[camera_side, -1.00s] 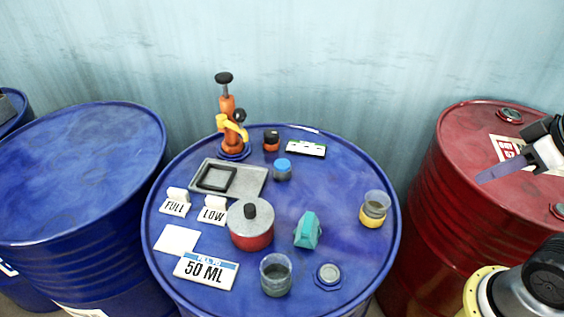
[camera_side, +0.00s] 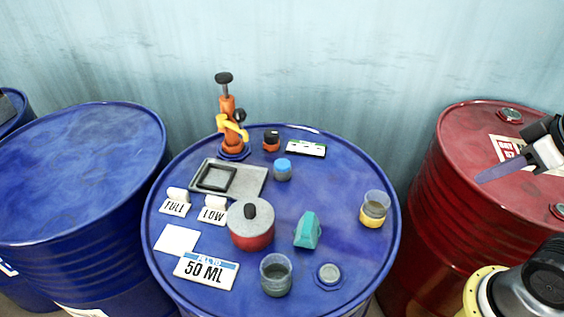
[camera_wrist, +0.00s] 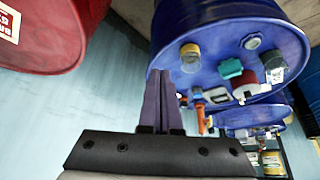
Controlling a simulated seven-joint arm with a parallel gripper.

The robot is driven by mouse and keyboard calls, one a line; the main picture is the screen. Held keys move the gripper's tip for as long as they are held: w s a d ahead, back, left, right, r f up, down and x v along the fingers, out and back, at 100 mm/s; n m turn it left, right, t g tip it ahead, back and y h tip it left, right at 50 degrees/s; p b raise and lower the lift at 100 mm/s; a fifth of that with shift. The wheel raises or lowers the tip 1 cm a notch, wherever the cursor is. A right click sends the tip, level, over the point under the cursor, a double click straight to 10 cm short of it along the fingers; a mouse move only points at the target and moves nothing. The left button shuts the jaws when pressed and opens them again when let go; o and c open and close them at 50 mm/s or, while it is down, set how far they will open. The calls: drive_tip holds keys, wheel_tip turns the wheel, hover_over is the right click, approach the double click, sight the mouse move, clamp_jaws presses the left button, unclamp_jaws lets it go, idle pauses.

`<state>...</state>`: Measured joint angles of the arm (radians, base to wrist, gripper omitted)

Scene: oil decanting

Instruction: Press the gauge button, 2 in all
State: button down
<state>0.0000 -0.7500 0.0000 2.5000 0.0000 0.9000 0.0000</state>
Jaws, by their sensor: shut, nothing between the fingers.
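My gripper (camera_side: 488,173) is at the right of the side view, above the red drum and well away from the blue drum's top. Its purple fingers are together and empty; in the wrist view the closed fingers (camera_wrist: 160,78) point toward the blue drum. A small orange block with a black top (camera_side: 271,141) stands at the back of the blue drum, beside a white, green and black panel (camera_side: 306,149). I cannot tell for certain which thing is the gauge button. Nothing touches my fingers.
The blue drum top (camera_side: 335,180) carries an orange hand pump (camera_side: 228,108), grey tray (camera_side: 255,182), blue-capped jar (camera_side: 282,172), red pot (camera_side: 251,236), teal block (camera_side: 307,231), two cups, FULL and LOW signs, and a 50 ML card (camera_side: 206,271). A red drum (camera_side: 450,160) stands right, across a gap.

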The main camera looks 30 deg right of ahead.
drive_tip(key=w+d+r+t+h, duration=0.2)
drive_tip(key=w+d+r+t, duration=0.1)
drive_tip(key=w+r, duration=0.5)
drive_tip(key=w+a+r+n+t, duration=0.1)
drive_tip(key=w+a+r+n, duration=0.15)
drive_tip(key=w, duration=1.25)
drive_tip(key=w+a+f+n, duration=0.3)
drive_tip(key=w+a+f, duration=0.3)
drive_tip(key=w+a, duration=0.4)
drive_tip(key=w+a+f+n+y, duration=0.1)
drive_tip(key=a+f+n, duration=0.2)
drive_tip(key=a+f, duration=0.5)
drive_tip(key=shift+a+f+y, duration=0.3)
drive_tip(key=shift+a, duration=0.1)
